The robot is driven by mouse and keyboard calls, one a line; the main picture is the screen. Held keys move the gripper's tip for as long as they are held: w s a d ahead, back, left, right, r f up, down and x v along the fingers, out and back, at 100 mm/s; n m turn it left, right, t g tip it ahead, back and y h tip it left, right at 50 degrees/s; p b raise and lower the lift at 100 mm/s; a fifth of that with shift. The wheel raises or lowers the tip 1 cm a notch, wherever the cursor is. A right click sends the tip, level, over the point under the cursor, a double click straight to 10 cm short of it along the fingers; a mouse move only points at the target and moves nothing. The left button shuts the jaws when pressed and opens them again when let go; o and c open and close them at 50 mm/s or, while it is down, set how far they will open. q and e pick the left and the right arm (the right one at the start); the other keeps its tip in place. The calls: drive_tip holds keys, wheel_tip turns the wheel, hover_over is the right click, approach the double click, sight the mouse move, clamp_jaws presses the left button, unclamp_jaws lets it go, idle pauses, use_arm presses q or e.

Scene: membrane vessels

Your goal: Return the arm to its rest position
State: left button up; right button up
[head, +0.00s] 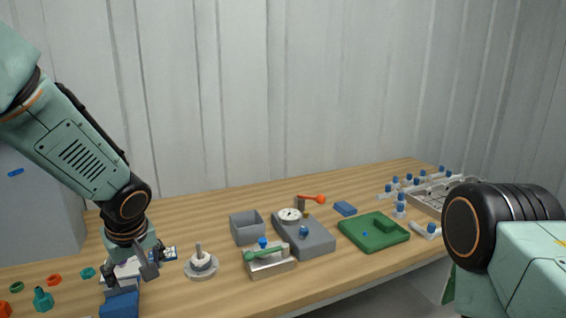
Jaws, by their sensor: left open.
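My left arm comes in from the left, and its gripper (128,274) points down over the left part of the wooden table. Its fingers are open, close above a blue block (121,304) at the front edge of the view. A white piece (126,268) shows behind the fingers, and I cannot tell whether they touch it. My right arm shows only as a thick black joint and a green link at the right. Its gripper is out of view.
A round grey stand (201,266), a grey open box (246,228), a grey block with a gauge (308,238) and a green tray (384,241) stand on the table. Several blue-capped vessels and a rack (431,203) are at the right. Small coloured parts lie at the left.

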use_arm(q)
drive_tip(key=s+d+f+m+h+b, duration=0.1)
drive_tip(key=s+d+f+m, duration=0.2)
drive_tip(key=f, duration=0.3)
drive_tip(key=s+d+f+m+t+h+b, duration=0.1)
drive_tip(key=s+d+f+m, duration=0.15)
drive_tip(key=f, duration=0.35)
drive_tip(key=s+d+f+m+h+b, duration=0.2)
drive_tip(key=s+d+f, duration=0.15)
drive_tip(key=f, duration=0.25)
drive_tip(key=s+a+f+g+b, duration=0.1)
drive_tip(key=s+f, duration=0.4)
drive_tip(key=s, duration=0.3)
drive_tip(key=s+f+m+g+b, duration=0.1)
drive_tip(key=s+f+g+b, duration=0.1)
drive_tip(key=s+f, duration=0.4)
drive_tip(key=s+a+f+g+y+b, duration=0.1)
drive_tip(key=s+f, duration=0.5)
drive_tip(key=s, duration=0.6)
drive_tip(key=shift+a+b, duration=0.35)
drive_tip(key=shift+b, duration=0.2)
drive_tip(key=shift+d, duration=0.15)
